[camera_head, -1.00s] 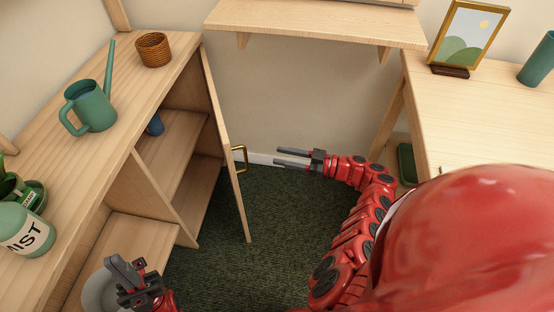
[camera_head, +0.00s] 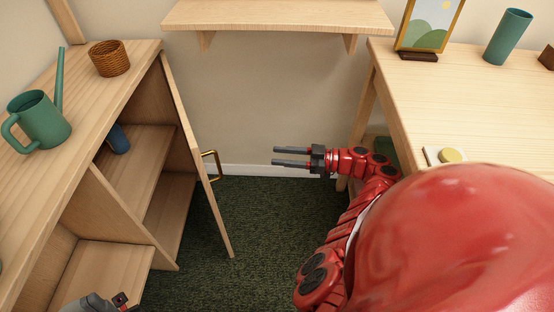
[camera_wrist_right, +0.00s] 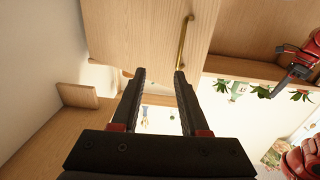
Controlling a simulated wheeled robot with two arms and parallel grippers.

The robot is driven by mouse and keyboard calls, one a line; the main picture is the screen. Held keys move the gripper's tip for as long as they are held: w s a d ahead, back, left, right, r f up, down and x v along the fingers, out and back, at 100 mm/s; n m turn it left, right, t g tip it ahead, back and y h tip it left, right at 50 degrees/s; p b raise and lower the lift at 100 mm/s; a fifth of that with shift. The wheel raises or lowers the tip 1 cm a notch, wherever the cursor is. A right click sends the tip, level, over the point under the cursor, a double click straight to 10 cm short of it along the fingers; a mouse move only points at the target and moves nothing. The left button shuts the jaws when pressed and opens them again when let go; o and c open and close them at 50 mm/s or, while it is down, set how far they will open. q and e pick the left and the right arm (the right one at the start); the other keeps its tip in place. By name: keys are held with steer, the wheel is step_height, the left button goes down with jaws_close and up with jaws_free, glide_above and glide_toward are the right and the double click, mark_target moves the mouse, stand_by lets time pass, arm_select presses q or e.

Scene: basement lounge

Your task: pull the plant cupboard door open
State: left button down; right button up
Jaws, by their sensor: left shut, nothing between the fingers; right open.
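The plant cupboard is the light wood unit (camera_head: 95,180) on the left in the head view. Its door (camera_head: 190,140) stands ajar, swung out from the open shelves, with a brass bar handle (camera_head: 211,166) on its outer face. The door (camera_wrist_right: 135,30) and handle (camera_wrist_right: 184,42) also show in the right wrist view. My right gripper (camera_head: 275,156) is open and empty, to the right of the handle and apart from it; its fingers (camera_wrist_right: 160,75) point toward the door in the wrist view. My left gripper (camera_head: 105,302) is shut at the bottom edge, mostly cut off.
A green watering can (camera_head: 40,122) and a wicker pot (camera_head: 110,58) stand on the cupboard top. A blue item (camera_head: 118,139) is inside. A wall shelf (camera_head: 275,15) is at the back and a desk (camera_head: 465,100) is on the right. Dark green carpet (camera_head: 265,220) lies clear between.

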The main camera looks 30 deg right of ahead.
steer(key=shift+s+d+r, duration=0.1)
steer(key=shift+d, duration=0.15)
